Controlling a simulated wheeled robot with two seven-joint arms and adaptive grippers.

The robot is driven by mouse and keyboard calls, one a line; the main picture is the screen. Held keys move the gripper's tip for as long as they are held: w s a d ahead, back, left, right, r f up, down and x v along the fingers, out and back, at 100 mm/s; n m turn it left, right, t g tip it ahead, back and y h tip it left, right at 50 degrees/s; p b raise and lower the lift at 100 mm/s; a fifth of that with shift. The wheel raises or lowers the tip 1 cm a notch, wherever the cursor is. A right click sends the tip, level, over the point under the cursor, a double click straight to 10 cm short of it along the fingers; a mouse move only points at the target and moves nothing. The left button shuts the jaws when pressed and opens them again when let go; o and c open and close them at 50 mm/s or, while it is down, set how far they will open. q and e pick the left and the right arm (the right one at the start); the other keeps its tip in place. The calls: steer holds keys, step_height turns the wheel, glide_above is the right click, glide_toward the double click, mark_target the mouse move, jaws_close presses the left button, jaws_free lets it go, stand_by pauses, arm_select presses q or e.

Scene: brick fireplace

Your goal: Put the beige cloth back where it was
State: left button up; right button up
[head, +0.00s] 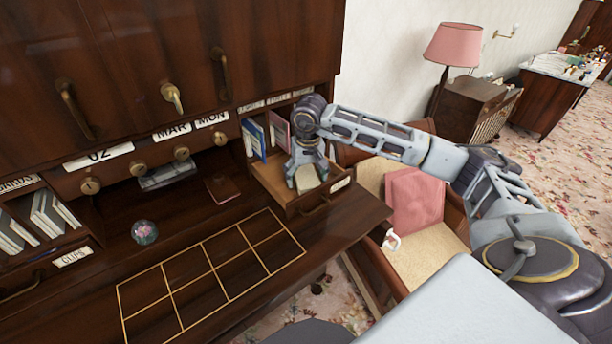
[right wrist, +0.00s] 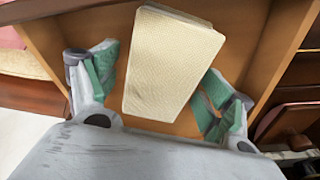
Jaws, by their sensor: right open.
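The beige cloth (right wrist: 172,62) is a folded rectangular block with a fine woven texture. It lies in an open wooden drawer at the right of the desk; in the head view the cloth (head: 307,178) shows just below my gripper. My right gripper (right wrist: 157,95) points down into the drawer with its green-padded fingers apart, one on each side of the cloth. A gap shows between the cloth and each finger. The drawer (head: 268,180) has a label on its front. My left gripper is not in view.
Blue and pink booklets (head: 255,138) stand in the cubby behind the drawer. The desk top has a gold grid (head: 210,270), a glass paperweight (head: 144,231) and a dark red notebook (head: 222,189). A chair with a pink cushion (head: 414,200) stands close to the right of the desk.

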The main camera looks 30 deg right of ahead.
mark_target(307, 178)
steer(key=shift+r, duration=0.15)
steer(key=shift+r, duration=0.4)
step_height(307, 178, up, 11)
steer(key=s+b, duration=0.1)
steer(key=shift+s+a+b, duration=0.25)
steer(key=shift+s+b, duration=0.05)
steer(key=shift+b, duration=0.05)
steer(key=shift+c, duration=0.4)
stand_by(1.1)
